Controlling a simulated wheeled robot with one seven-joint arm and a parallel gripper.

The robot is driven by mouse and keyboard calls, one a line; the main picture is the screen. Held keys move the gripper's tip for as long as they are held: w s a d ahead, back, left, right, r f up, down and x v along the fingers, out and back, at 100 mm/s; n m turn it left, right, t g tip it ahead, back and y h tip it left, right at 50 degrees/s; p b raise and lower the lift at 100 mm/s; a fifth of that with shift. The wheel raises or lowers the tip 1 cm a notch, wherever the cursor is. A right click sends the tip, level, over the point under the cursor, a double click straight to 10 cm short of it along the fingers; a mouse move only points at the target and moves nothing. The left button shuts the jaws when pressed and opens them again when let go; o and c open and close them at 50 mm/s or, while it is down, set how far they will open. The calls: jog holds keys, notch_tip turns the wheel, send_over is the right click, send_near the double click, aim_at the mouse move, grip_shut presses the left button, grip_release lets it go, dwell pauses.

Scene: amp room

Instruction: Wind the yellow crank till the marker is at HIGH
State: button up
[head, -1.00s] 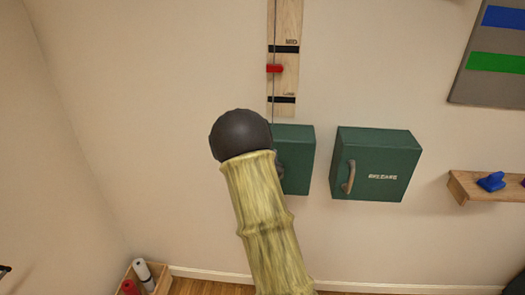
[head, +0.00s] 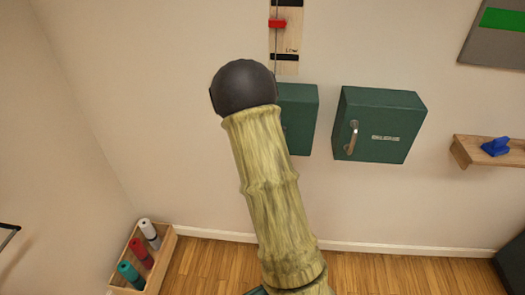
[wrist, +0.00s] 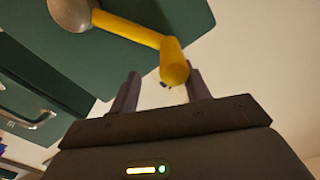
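The yellow crank (wrist: 128,32) shows in the wrist view on the front of a green box (wrist: 100,60). Its arm runs from a round brownish hub (wrist: 70,13) to a yellow grip at its right end. My gripper (wrist: 163,82) is open, its fingers either side of the grip's end. A gap shows on the left; contact on the right is unclear. In the head view my arm hides the crank and part of this box (head: 302,112). The red marker (head: 278,23) is on the wooden scale (head: 285,40) above the box, above the LOW band. The scale's top is out of view.
A second green box (head: 378,125) with a metal handle is to the right. Beyond it is a wooden shelf (head: 480,150) with a blue object (head: 495,147). A wooden crate (head: 165,262) with coloured rolls stands on the floor at left.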

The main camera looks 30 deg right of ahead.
jog(key=b+v, duration=0.6)
jog(key=v, duration=0.6)
jog(key=shift+a, duration=0.15)
dwell(1.0)
jog(key=shift+s+a+b, duration=0.3)
jog(key=shift+s+b, duration=0.25)
jog(key=shift+b, duration=1.05)
jog(key=shift+b+v, duration=0.8)
jog(key=shift+b, duration=1.1)
jog(key=shift+b+v, duration=0.95)
jog(key=shift+v, duration=0.45)
jog(key=shift+b, duration=0.3)
